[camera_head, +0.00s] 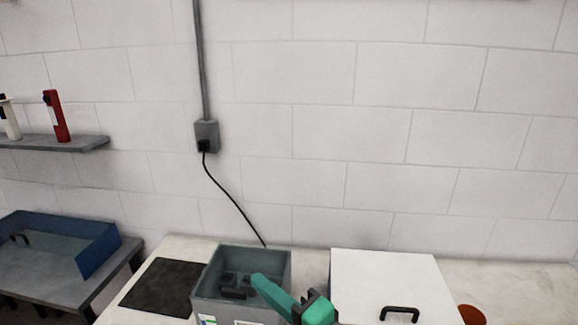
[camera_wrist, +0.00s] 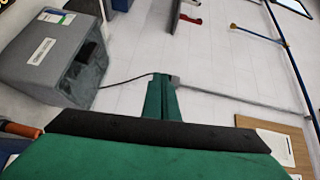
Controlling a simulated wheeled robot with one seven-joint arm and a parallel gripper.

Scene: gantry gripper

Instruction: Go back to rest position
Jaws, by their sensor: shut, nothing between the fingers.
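My gripper (camera_wrist: 161,78) shows in the wrist view as narrow green fingers, closed together with nothing between them. Its wide green and black body fills the bottom of that view. In the head view, a teal part of my arm with a dark joint reaches up from the bottom edge, in front of the grey bin (camera_head: 213,282). The bin is open and has dark items inside. A grey box with white and blue labels (camera_wrist: 40,75) is at the upper left of the wrist view, apart from the fingers.
On the pale worktop (camera_head: 180,248) are a black mat (camera_head: 160,287), a white box with a black handle (camera_head: 385,275), and part of a brown round thing (camera_head: 472,315). A blue tray (camera_head: 98,253) is at left. A cable runs down from a wall socket (camera_head: 206,136).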

